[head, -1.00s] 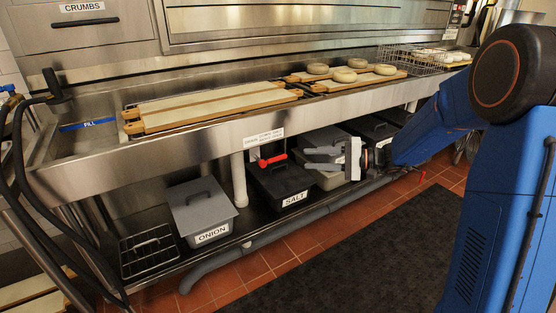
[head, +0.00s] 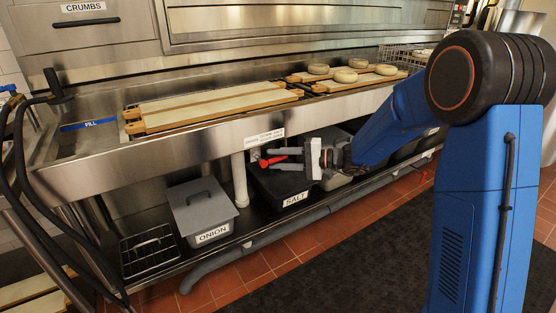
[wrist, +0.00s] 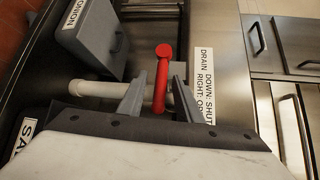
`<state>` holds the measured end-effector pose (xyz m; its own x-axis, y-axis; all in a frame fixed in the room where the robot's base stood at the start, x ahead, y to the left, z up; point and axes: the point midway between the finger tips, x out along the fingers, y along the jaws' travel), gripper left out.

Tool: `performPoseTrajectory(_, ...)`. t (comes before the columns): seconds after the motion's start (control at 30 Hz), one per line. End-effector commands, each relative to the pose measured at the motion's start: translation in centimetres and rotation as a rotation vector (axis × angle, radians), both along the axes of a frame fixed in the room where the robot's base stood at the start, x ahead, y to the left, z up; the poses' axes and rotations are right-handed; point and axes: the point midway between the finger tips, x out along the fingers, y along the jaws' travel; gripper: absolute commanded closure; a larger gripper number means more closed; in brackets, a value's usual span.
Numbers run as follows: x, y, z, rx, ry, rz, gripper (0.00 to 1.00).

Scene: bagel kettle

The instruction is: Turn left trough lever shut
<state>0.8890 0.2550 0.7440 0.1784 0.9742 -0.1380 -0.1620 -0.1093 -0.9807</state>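The red lever (head: 270,161) sits under the front edge of the left trough, by the white drain pipe (head: 239,178). In the head view it points right, towards my gripper. My gripper (head: 285,157) has come in from the right, with its fingers around the lever's free end. In the wrist view the red lever (wrist: 161,75) stands between the two fingertips (wrist: 157,88). Gaps show on both sides of it, so the gripper is open. A label (head: 264,137) above the lever reads DRAIN, DOWN: SHUT; its RIGHT line is partly hidden in the wrist view.
The black SALT bin (head: 274,190) is just below my gripper. The grey ONION bin (head: 203,212) and a wire rack (head: 148,251) stand on the low shelf further left. The trough wall (head: 130,160) overhangs the lever. A dark mat (head: 350,262) lies on the open floor.

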Motion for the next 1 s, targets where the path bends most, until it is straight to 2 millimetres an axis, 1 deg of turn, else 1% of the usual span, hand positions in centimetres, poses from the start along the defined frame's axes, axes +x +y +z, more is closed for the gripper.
performPoseTrajectory(0.17,0.0,0.0,0.0,0.000,0.000,0.000,0.68)
performPoseTrajectory(0.2,0.0,0.0,0.0,0.000,0.000,0.000,0.78)
performPoseTrajectory(0.3,0.0,0.0,0.0,0.000,0.000,0.000,1.00)
performPoseTrajectory(0.67,0.1,-0.1,-0.2,0.020,0.015,-0.001,1.00)
performPoseTrajectory(0.87,0.6,-0.1,-0.8,0.094,0.067,-0.001,1.00)
performPoseTrajectory(1.0,1.4,0.0,-1.5,0.179,0.124,-0.001,1.00)
